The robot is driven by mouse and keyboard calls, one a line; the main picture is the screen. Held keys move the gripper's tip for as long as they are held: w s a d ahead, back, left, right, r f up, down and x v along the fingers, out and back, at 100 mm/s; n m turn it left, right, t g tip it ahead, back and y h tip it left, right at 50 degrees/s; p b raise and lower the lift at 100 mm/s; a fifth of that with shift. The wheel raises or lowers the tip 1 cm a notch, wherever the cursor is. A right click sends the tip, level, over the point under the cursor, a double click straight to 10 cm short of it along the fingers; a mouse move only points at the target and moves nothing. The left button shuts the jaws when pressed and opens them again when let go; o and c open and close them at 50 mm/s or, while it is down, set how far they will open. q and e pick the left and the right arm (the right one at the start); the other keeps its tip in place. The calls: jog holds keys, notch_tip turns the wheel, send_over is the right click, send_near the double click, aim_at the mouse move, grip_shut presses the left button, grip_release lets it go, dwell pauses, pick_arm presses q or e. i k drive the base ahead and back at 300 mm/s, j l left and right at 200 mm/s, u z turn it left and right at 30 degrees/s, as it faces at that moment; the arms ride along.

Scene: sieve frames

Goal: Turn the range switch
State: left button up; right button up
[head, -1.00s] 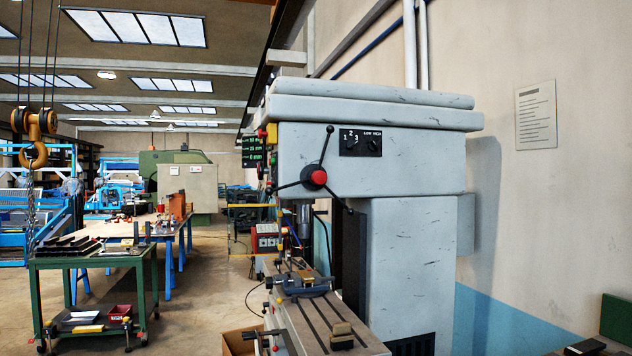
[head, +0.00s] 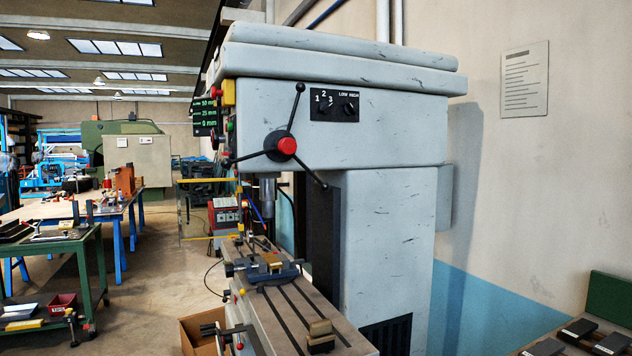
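The range switch (head: 349,107) is a small black knob under the white "LOW HIGH" lettering on a black panel, high on the side of the grey machine head (head: 390,130). A second black knob (head: 325,107), marked 1, 2, 3, sits just left of it on the same panel. The range switch's exact pointing is too small to tell. Below the panel is a three-armed lever handle with a red hub (head: 287,146). Neither of my grippers shows in the head view.
The machine table (head: 290,310) with a blue vise (head: 268,270) juts out below the head. A cardboard box (head: 197,330) stands on the floor beside it. A green trolley (head: 75,250) is at left. At lower right is a bench with dark blocks (head: 579,328).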

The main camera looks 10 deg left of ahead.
aim_at(349, 109)
jog(key=i+j, duration=0.9)
jog(key=i, duration=0.1)
